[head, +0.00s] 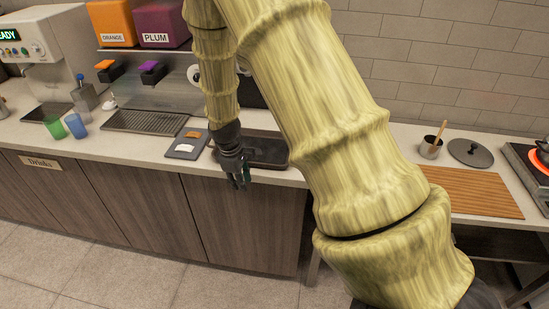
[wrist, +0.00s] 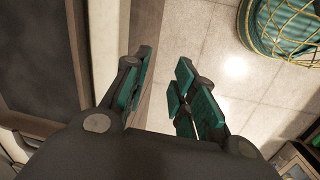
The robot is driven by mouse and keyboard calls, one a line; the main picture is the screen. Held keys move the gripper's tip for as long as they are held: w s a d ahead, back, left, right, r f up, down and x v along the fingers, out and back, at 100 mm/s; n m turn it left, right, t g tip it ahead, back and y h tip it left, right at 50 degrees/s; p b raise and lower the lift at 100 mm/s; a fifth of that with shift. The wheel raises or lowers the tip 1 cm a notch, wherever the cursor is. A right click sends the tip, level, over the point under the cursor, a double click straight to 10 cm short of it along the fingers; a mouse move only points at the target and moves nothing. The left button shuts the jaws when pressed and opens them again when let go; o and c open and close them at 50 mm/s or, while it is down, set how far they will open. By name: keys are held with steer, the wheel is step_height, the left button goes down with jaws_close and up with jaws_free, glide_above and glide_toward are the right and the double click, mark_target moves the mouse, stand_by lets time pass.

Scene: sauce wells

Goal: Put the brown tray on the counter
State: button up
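A dark, shallow rectangular tray (head: 268,150), dark grey-brown in colour, lies flat on the counter (head: 300,178) near its front edge. It is the likeliest brown tray, though its colour looks nearly black. My arm hides part of its surroundings. In the wrist view the tray (wrist: 33,60) fills the left side. My gripper (head: 240,180) hangs at the counter's front edge, by the tray's left end. In the wrist view my gripper (wrist: 160,105) has its teal-padded fingers apart, with cabinet front and floor showing between them. It holds nothing.
A small grey tray (head: 176,152) with two cards lies left of the dark tray. Cups (head: 76,126), a drip grille (head: 147,122) and drink dispensers are further left. A wooden board (head: 470,193), a metal pot (head: 430,148) and a lid (head: 470,153) are at right.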

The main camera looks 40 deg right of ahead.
steer(key=s+a+f+m, duration=0.1)
steer(key=s+a+f, duration=0.2)
steer(key=s+f, duration=0.25)
steer(key=s+a+f+m+y, duration=0.1)
steer(key=s+a+f, duration=0.1)
steer(key=s+f, duration=0.35)
steer(key=s+a+f+m, duration=0.1)
steer(key=s+a+f, duration=0.2)
steer(key=s+f, duration=0.25)
steer(key=s+a+f+m, duration=0.2)
steer(key=s+f, duration=0.1)
steer(key=s, duration=0.6)
steer(key=s+a+f+m, duration=0.2)
steer(key=s+a+f, duration=0.1)
steer(key=s, duration=0.6)
steer(key=shift+a+f+y, duration=0.2)
steer(key=shift+f+y, duration=0.1)
steer(key=shift+f, duration=0.15)
steer(key=shift+f+b, duration=0.4)
